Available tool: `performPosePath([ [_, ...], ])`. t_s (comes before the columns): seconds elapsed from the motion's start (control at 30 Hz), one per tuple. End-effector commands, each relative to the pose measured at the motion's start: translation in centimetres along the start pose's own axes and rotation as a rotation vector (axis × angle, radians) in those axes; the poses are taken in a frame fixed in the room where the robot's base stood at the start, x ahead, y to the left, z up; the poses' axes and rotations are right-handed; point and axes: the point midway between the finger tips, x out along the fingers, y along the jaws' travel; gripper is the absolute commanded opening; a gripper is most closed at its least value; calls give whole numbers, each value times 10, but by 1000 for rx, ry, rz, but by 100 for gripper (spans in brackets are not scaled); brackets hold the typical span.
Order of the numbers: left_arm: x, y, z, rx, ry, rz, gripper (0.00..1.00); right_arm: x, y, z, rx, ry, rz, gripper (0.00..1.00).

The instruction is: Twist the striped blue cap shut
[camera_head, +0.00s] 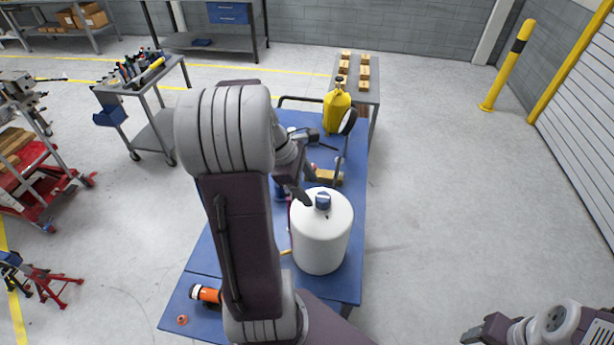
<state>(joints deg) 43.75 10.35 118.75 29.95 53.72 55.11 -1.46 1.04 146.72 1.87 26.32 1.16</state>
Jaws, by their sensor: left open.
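The blue cap (323,200) sits on top of a large white canister (321,240) on the blue table. Stripes on the cap are too small to make out clearly. My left arm reaches across the table from the front, and my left gripper (307,184) is open beside the cap, just behind and to the left of it. It does not appear to hold anything; whether a finger touches the cap cannot be told. My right gripper (474,334) is at the lower right, away from the table, and its finger opening is unclear.
A yellow jug (336,108) and a round black-rimmed object (348,122) stand at the table's far end. An orange-and-black tool (206,294) lies at the front left of the blue table (180,315). Open floor lies to the right.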

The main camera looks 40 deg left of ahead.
Motion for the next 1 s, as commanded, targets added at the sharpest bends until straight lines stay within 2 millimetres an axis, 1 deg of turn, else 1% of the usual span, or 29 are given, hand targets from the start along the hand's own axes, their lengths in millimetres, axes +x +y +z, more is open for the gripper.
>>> performPosePath([
  [0.03,10,-2,1,0,-1,-7,59,-2,0,0,0,0,0,62],
  [0.1,24,-1,1,1,-2,-7,59,-3,0,-1,0,0,0,62],
  [0.2,40,-1,1,2,0,-5,59,-4,0,-1,0,0,0,62],
  [0.3,50,-1,0,2,1,-2,59,-4,0,-1,1,0,0,62],
  [0.4,55,-1,0,3,1,-2,59,-4,0,-1,1,0,0,62],
  [0.63,55,0,0,3,2,-1,59,-4,0,-1,0,0,0,62],
  [0.83,55,0,0,3,1,0,4,-4,0,-1,0,0,0,62],
  [0.87,55,0,0,3,1,0,0,-4,0,-1,0,0,0,62],
  [0.93,55,0,0,3,1,-1,0,-4,0,-1,0,0,0,62],
  [0.97,55,0,0,3,1,-1,29,-4,0,-1,0,0,0,62],
  [1.0,55,0,0,3,1,-1,18,-4,0,-1,0,0,0,62],
])
